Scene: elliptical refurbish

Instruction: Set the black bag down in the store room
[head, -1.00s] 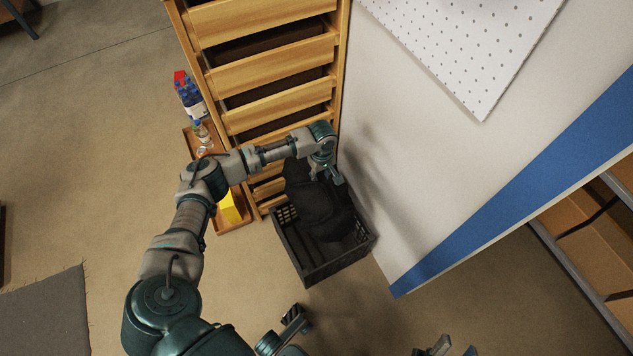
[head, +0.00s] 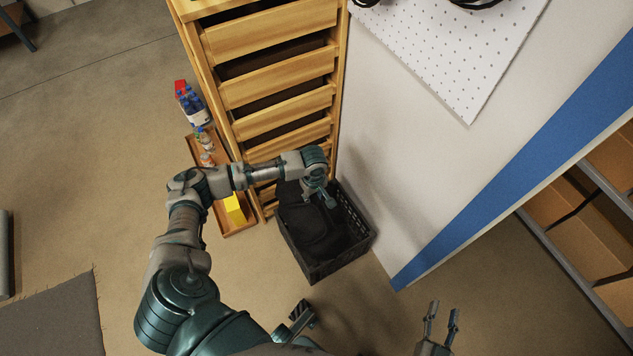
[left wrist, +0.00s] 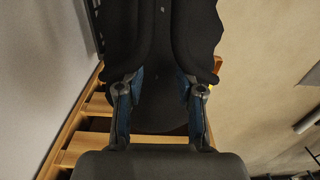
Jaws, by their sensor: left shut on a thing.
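The black bag (head: 306,228) is inside the outline of the black crate (head: 338,265), on its left and middle. I cannot tell whether it rests on the crate's floor. My left gripper (head: 326,198) is shut on the bag's upper part. In the left wrist view the bag (left wrist: 160,50) spreads dark between and beyond the fingers of my left gripper (left wrist: 160,92). My right gripper (head: 443,312) is at the lower right of the head view, empty, its two fingers apart, away from the bag.
A wooden drawer unit (head: 280,88) stands behind the crate. A white wall panel (head: 400,140) with a blue band is close on the right. A wooden tray (head: 245,227) with a yellow item (head: 234,208) and bottles (head: 193,105) are left. Open floor lies in front.

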